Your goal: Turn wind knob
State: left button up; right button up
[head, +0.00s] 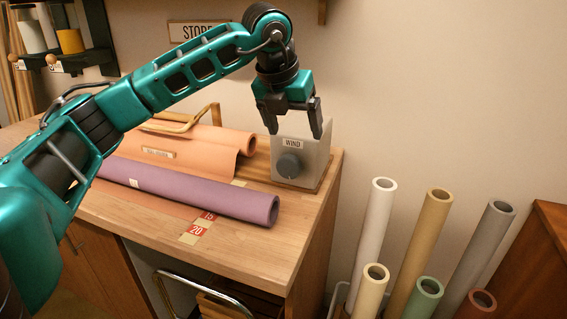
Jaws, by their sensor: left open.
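The wind knob (289,164) is a dark grey round dial on the front of a light grey box (313,152). The box carries a "WIND" label (292,143) above the knob and sits at the table's right back corner. My left gripper (296,135) hangs over the box with its fingers pointing down, apart and empty. In the picture its fingertips lie above the knob, to either side of the label. I cannot tell whether they touch the box. My right gripper is not in view.
A purple roll (190,191) and an orange roll (209,142) lie on the wooden table (262,243), left of the box. Red number tags mark the table's front. Several upright rolls, one white (376,220), stand in a rack at the right.

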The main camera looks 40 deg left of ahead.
aim_at(290, 160)
pick_arm(q)
jog(key=shift+y, duration=0.6)
jog(key=a+x, duration=0.1)
jog(key=x, duration=0.7)
jog(key=s+a+x, duration=0.1)
jog(key=x, duration=0.3)
jog(key=shift+w+a+f, duration=0.1)
jog(key=shift+a+f, duration=0.1)
jog(key=shift+a, duration=0.15)
jog(key=shift+c, duration=0.3)
jog(key=c, duration=1)
jog(key=shift+o, duration=0.2)
jog(key=shift+d+g+y, duration=0.2)
jog(key=shift+g+y, duration=0.1)
jog(key=shift+y, duration=1.2)
jog(key=o, duration=1)
